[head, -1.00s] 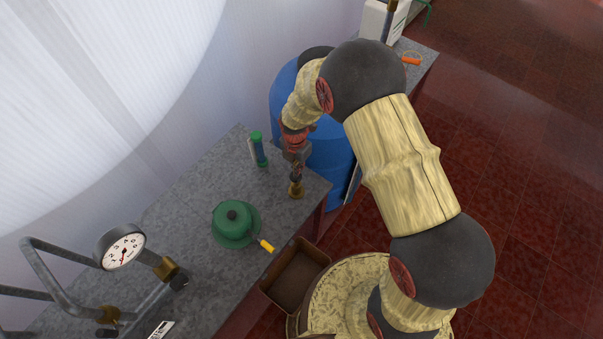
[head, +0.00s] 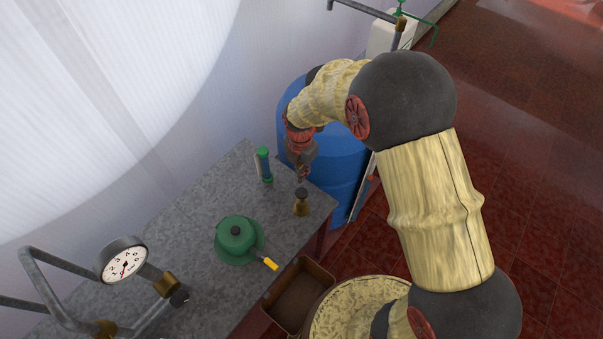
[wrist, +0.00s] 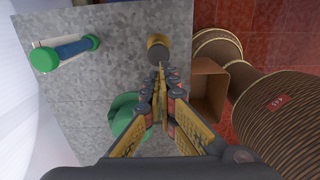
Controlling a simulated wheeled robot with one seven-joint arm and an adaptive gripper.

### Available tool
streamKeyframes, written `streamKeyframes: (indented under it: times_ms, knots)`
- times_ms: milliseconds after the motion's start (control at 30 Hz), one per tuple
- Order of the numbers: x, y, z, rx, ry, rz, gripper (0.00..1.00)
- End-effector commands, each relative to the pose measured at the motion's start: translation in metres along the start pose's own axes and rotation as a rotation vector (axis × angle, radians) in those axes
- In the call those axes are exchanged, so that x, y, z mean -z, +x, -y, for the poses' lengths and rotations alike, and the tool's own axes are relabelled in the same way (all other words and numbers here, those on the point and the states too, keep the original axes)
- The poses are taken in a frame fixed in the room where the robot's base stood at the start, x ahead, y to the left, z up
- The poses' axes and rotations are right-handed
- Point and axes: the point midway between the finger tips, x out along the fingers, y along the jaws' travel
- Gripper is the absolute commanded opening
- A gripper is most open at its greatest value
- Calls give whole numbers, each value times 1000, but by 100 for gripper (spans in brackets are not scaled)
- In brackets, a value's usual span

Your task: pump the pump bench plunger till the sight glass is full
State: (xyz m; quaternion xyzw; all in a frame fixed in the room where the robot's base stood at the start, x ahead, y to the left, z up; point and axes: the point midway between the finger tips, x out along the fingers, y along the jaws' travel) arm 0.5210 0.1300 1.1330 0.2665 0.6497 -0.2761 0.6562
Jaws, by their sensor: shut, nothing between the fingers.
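The plunger (head: 301,205) is a brass stub with a dark knob near the bench's far right corner. It also shows in the wrist view (wrist: 157,48), just beyond my fingertips. My gripper (head: 303,177) is shut and empty above the knob, with a small gap visible between them. The sight glass (head: 265,168) is an upright tube with green caps, left of my gripper. In the wrist view the sight glass (wrist: 72,49) shows blue along nearly all the length between its caps. Its exact level is hard to read.
A green round housing with a yellow-tipped lever (head: 236,240) sits nearer on the grey bench (head: 190,215). A dial gauge on pipes (head: 122,260) stands at left. A blue barrel (head: 340,165) is behind my gripper. A brown open box (head: 298,297) is beside the bench.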

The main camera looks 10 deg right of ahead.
Motion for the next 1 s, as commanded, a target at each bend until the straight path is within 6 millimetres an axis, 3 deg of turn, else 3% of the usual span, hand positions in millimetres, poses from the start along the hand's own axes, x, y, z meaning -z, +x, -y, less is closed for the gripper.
streamKeyframes:
  times_ms: [533,700,1000]
  knots:
    - [0,4,0,0,0,0,0]
    - [-7,10,-11,-29,3,16,0]
    - [-16,-18,-24,-59,9,27,0]
